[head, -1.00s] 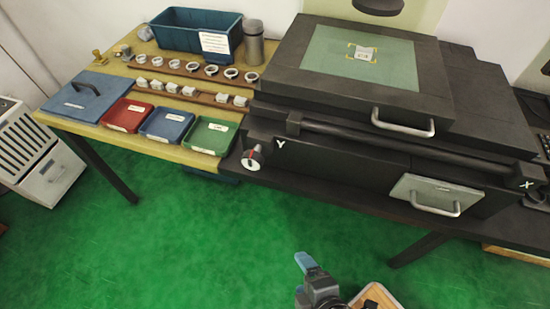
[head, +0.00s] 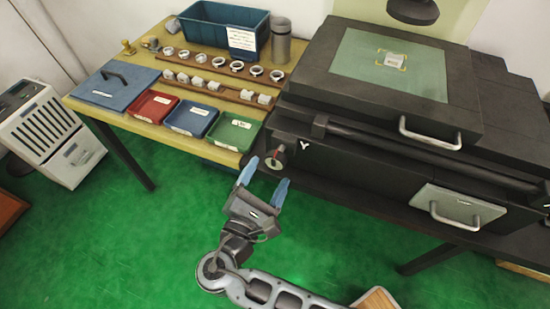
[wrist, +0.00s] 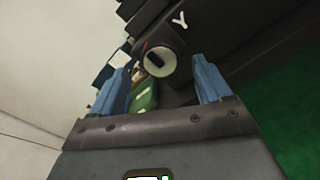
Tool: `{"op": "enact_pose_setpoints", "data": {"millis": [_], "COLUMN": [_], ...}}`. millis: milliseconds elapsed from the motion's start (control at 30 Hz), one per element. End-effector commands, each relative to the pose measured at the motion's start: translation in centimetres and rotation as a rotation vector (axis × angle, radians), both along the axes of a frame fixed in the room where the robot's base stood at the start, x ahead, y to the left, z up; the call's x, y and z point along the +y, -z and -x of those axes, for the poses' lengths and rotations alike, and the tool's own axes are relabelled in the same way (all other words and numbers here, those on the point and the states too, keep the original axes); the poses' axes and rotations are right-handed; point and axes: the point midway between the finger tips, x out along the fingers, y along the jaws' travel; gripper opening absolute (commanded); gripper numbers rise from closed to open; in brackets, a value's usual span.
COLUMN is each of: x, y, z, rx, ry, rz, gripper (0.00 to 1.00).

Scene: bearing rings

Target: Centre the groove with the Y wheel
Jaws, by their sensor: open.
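The Y wheel (head: 276,158) is a small round knob with a light face and a red mark, on the front left of the black machine beside the white letter Y. In the wrist view the Y wheel (wrist: 160,60) shows beyond and between my fingertips, apart from them. My gripper (head: 266,172) is open and empty, its two blue fingers pointing at the wheel; it also shows in the wrist view (wrist: 162,80). A small pale piece (head: 391,60) lies inside yellow corner marks on the machine's green stage plate (head: 350,78). The groove is too small to make out.
Red (head: 153,105), blue (head: 190,118) and green (head: 233,131) trays sit on the table left of the wheel. Rings and pale blocks stand in rows behind them. A drawer with a handle (head: 458,206) is right of the wheel.

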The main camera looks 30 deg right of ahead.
Motion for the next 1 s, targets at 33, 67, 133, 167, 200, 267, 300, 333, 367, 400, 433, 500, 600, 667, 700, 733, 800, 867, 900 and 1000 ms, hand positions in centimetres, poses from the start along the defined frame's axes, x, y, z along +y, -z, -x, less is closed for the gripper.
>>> {"op": "enact_pose_setpoints", "data": {"millis": [33, 67, 133, 167, 200, 267, 300, 333, 367, 400, 433, 500, 600, 667, 700, 733, 800, 867, 900, 1000], "x": [-0.8, -1.2, -2.0, -2.4, -2.7, -3.2, -3.5, -3.7, -3.8, -4.0, -4.0, -4.1, -4.1, -4.1, -4.1, -4.1, -4.1, -4.1, -4.1, -4.1], "y": [-0.2, -0.2, -0.1, -0.1, -0.1, -0.1, -0.1, 0.0, 0.0, 0.0, 0.0, 0.0, 0.0, 0.0, 0.0, 0.0, 0.0, 0.0, 0.0, 0.0], "z": [-0.5, -0.8, -1.4, -1.6, -1.9, -2.3, -2.5, -2.6, -2.7, -2.8, -2.8, -2.9, -2.9, -2.9, -2.9, -2.9, -2.9, -2.9, -2.9, -2.9], "rx": [0.000, 0.000, 0.000, 0.000, 0.000, 0.000, 0.000, 0.000, 0.000, 0.000, 0.000, 0.000, 0.000, 0.000, 0.000, 0.000, 0.000, 0.000, 0.000, 0.000], "ry": [0.004, 0.004, 0.003, 0.003, 0.002, 0.002, 0.001, 0.001, 0.001, 0.001, 0.000, 0.000, -0.002, -0.002, -0.002, -0.002, -0.002, -0.001, -0.001, -0.001], "rz": [0.000, 0.000, -0.001, -0.002, -0.001, -0.001, -0.002, -0.002, -0.002, -0.003, -0.003, -0.003, -0.003, -0.003, -0.003, -0.003, -0.003, -0.004, -0.004, -0.004], "gripper": [0.78, 0.78, 0.78, 0.78, 0.78, 0.78, 0.78, 0.78, 0.78, 0.78, 0.78, 0.78, 0.78, 0.78, 0.77, 0.74, 0.67, 0.61, 0.58, 0.48]}}
